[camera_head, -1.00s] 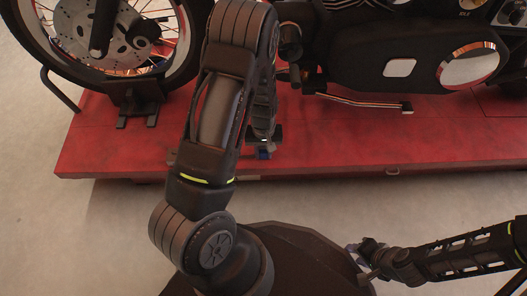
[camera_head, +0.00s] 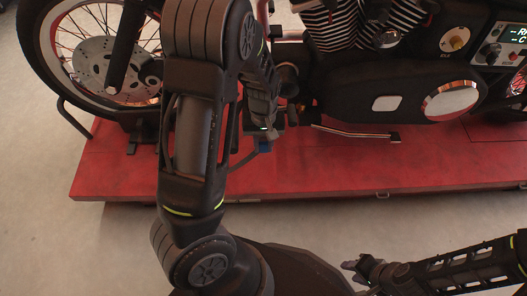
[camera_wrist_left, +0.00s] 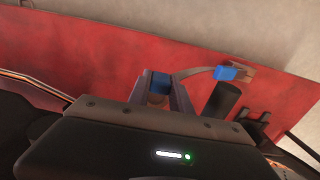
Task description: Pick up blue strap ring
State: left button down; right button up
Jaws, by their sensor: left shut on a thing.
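The blue strap ring (camera_wrist_left: 158,88) is between the fingers of my left gripper (camera_wrist_left: 160,92), which is shut on it. It shows small in the head view (camera_head: 265,146), below the left gripper (camera_head: 262,134) and above the red lift platform (camera_head: 320,178). A grey strap (camera_wrist_left: 192,72) runs from the held ring to a second blue piece (camera_wrist_left: 226,73) by a tan bracket at the platform edge. The fingers partly hide the held ring. My right gripper (camera_head: 356,270) is low in the head view, away from the strap; its jaw opening is too small to judge.
A motorcycle stands on the platform, with its front wheel (camera_head: 100,60) at the left and its dark engine casing (camera_head: 390,95) at the right. A chrome-and-black pedal (camera_head: 355,134) juts out nearby. The pale floor (camera_head: 110,240) in front is clear.

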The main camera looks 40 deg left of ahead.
aim_at(263, 143)
pick_arm(q)
notch_tip(263, 143, up, 6)
jog(key=shift+r+p, duration=0.1)
jog(key=shift+p, duration=0.9)
